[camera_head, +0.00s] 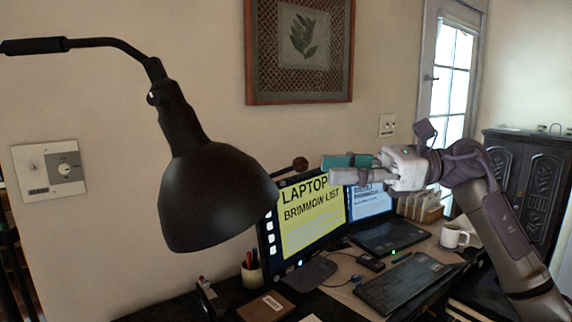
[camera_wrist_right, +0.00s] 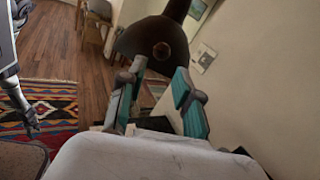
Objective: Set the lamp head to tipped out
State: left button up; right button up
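The dark lamp head (camera_head: 210,195) hangs from its arm at left centre in the head view, its wide end facing down. A short rod with a round brown knob (camera_head: 300,164) sticks out from its right side. In the wrist view, the lamp head (camera_wrist_right: 152,32) is ahead, with the knob (camera_wrist_right: 162,50) in front of it. My right gripper (camera_head: 327,169) points left at the knob and stands a little right of it. In the wrist view the right gripper (camera_wrist_right: 159,72) is open, with nothing between its fingers. A grey arm part, likely my left, shows at the wrist view's left edge; its fingers are unclear.
Below stand a desk with a monitor (camera_head: 308,215), a laptop (camera_head: 385,238), a keyboard (camera_head: 405,282), a white mug (camera_head: 453,236) and a pen cup (camera_head: 252,272). The wall (camera_head: 120,130) is behind the lamp. The space between gripper and knob looks clear.

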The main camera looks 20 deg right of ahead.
aim_at(285, 171)
jog(key=a, duration=0.2)
jog(key=w+a+p, duration=0.1)
jog(key=a, duration=0.2)
jog(key=a+p, duration=0.1)
jog(key=a, duration=0.2)
jog(key=shift+w+a, duration=0.15)
jog(key=shift+a, duration=0.1)
grip_shut()
